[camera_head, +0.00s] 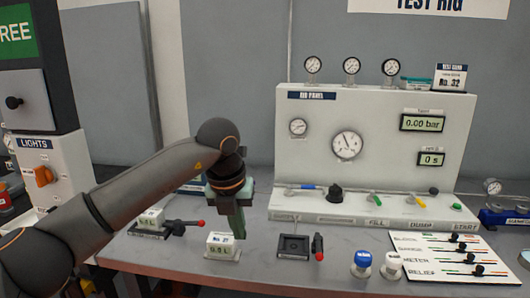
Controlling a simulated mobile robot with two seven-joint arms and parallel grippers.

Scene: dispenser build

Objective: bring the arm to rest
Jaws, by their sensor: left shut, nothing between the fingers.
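My left arm (155,177) reaches in from the left across the picture. My left gripper (239,235) points down with its greenish fingers shut and nothing between them. Its tips are beside the right side of a small white block with a display (220,245); I cannot tell whether they touch it. My right gripper is not in view.
A grey bench (175,259) carries a white gauge panel (375,150) at the back. A black square fixture (293,247), a red-handled part (318,247), blue and white knobs (362,262) and a slider board (455,256) stand to the right.

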